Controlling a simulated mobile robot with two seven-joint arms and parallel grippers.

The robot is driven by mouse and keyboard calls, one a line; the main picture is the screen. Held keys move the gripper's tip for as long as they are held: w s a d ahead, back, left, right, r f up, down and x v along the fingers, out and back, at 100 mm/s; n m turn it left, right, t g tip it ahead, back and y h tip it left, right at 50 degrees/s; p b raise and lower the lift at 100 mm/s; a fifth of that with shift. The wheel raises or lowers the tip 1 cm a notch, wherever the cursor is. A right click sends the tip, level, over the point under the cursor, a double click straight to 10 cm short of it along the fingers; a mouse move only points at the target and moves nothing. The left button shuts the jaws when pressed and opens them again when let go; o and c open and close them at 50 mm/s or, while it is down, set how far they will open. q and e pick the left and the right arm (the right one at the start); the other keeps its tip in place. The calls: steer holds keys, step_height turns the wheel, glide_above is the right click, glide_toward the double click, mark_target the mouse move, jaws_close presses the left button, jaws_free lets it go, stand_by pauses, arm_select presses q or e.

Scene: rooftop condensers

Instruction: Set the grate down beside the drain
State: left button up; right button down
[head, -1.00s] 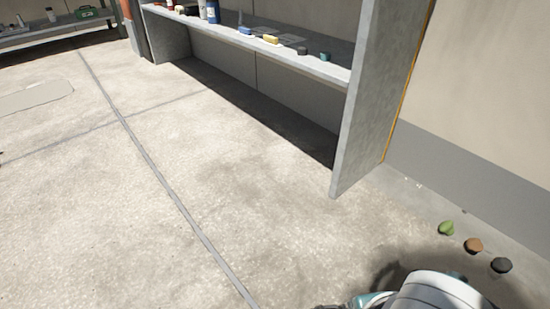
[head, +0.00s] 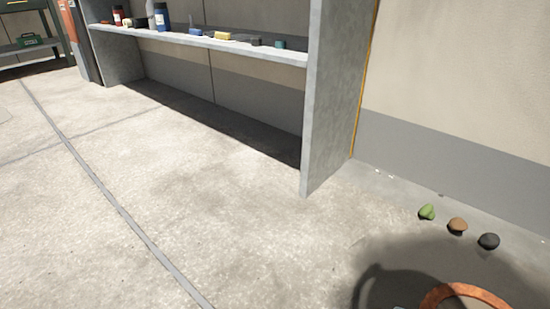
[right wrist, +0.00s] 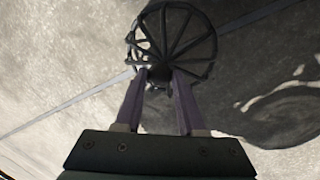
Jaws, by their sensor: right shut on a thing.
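In the right wrist view, my right gripper (right wrist: 159,78) is shut on the grate (right wrist: 163,30), a dark round cage of ribs. The fingers grip it near its hub, where the ribs meet. I cannot tell how high it is above the floor. In the head view, an orange-brown ring (head: 465,291), which looks like the drain's rim, shows at the bottom right, cut off by the frame edge. Dark, wet-looking floor surrounds it. The grate and my right gripper are outside the head view. My left gripper is in neither view.
A green lump (head: 427,212), a brown lump (head: 457,225) and a dark lump (head: 488,241) lie on the floor by the wall. A grey shelf unit (head: 325,110) with small items stands behind. The pale floor (head: 180,200) at left and centre is clear.

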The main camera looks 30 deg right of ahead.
step_height(320, 180, down, 4)
steer(key=b, duration=0.3)
steer(key=shift+r, duration=0.1)
steer(key=c, duration=1)
jaws_free()
steer(key=shift+f, duration=0.2)
steer(key=o, duration=0.5)
steer(key=shift+r, duration=0.1)
